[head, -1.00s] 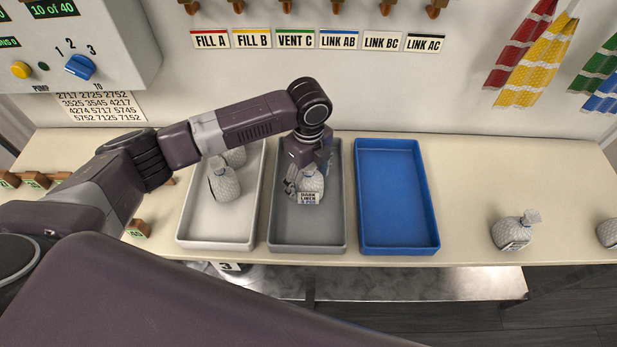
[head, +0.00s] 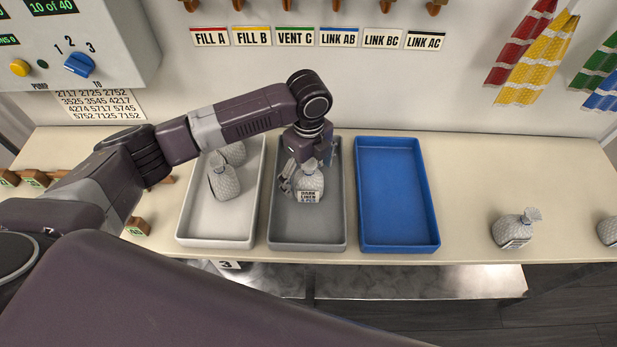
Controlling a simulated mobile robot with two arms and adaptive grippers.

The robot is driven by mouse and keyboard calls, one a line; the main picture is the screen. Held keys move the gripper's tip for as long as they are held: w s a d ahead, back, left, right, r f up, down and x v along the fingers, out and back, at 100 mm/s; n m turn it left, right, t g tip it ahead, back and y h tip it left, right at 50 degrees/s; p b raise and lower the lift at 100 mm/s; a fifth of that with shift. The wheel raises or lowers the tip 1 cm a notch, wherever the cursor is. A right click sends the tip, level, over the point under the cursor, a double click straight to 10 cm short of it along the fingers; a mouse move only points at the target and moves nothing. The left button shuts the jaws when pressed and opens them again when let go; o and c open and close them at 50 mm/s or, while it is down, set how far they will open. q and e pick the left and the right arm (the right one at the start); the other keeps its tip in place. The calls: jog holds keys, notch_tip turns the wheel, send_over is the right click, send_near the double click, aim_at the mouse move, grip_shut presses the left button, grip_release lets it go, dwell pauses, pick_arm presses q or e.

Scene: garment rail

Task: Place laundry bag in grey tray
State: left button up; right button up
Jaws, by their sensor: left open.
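The grey tray (head: 308,243) stands in the middle of the counter, between a white tray and a blue tray. A grey-white laundry bag (head: 311,184) with a "DARK LINEN" label stands upright inside the grey tray. My left gripper (head: 297,177) is open, right behind and to the left of the bag, with a finger beside it. Whether it touches the bag I cannot tell. Two similar bags (head: 224,184) stand in the white tray (head: 215,243). Another bag (head: 515,229) stands on the counter at the right. My right gripper is not in view.
The blue tray (head: 398,195) is empty. A further bag (head: 608,231) is cut off at the right edge. Wooden blocks (head: 138,227) lie at the left. A control box (head: 80,45), wall pegs and hanging coloured cloths (head: 540,55) are behind. Counter right of the blue tray is mostly clear.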

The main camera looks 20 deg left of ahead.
pick_arm(q)
notch_tip(320, 180, up, 11)
jog(key=shift+b, duration=0.95)
